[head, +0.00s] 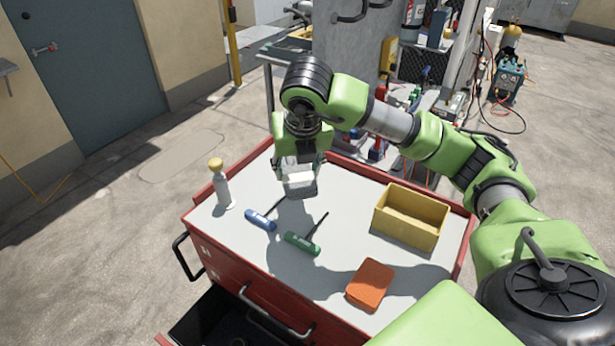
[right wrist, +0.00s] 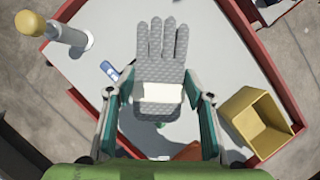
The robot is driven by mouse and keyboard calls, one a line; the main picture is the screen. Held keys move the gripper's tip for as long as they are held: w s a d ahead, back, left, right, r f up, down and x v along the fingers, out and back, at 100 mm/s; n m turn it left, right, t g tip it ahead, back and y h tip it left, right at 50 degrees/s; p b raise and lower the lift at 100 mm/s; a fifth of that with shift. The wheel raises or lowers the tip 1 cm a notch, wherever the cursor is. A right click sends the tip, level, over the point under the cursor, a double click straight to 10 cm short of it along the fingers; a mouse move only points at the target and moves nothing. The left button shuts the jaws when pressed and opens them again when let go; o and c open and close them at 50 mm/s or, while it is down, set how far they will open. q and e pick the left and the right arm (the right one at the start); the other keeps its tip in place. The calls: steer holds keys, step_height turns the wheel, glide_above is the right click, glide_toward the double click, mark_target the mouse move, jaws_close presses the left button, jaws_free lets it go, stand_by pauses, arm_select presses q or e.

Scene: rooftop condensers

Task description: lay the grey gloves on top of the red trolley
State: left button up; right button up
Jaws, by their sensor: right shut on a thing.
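The red trolley (head: 345,212) has a light grey top with a red rim. My right gripper (head: 300,172) is over the far left part of this top. It is shut on the grey gloves (head: 302,188), which have a white band. In the right wrist view the gloves (right wrist: 161,60) show with fingers pointing away, and the gripper's fingers (right wrist: 158,100) are on both sides of the white band. The gloves look to be a little above the trolley top; the exact gap is hard to tell. My left gripper is not in view.
On the trolley top are a bottle with a yellow cap (head: 219,184), a blue-handled tool (head: 260,221), a green-handled tool (head: 302,243), a yellow bin (head: 411,222) and an orange block (head: 370,284). A lower drawer (head: 205,318) stands open.

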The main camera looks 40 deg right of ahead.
steer(key=w+d+f, duration=0.1)
steer(key=w+f, duration=0.1)
steer(key=w+d+f+p, duration=0.1)
steer(key=w+d+f, duration=0.1)
steer(key=w+d+f+p, duration=0.1)
steer(key=w+d+f, duration=0.1)
steer(key=f, duration=0.1)
steer(key=shift+w+d, duration=0.1)
steer(key=shift+d, duration=0.05)
steer(key=f, duration=0.1)
steer(key=f+p, duration=0.1)
steer(key=f, duration=0.1)
steer(key=shift+w+d+f+p, duration=0.1)
steer(key=shift+w+f+p, duration=0.1)
steer(key=shift+f+p, duration=0.1)
steer(key=o, duration=1.1)
steer(key=shift+o, duration=0.2)
steer(key=b+v, duration=0.3)
steer(key=v, duration=0.8)
steer(key=shift+s+r, duration=0.25)
steer(key=shift+r, duration=0.25)
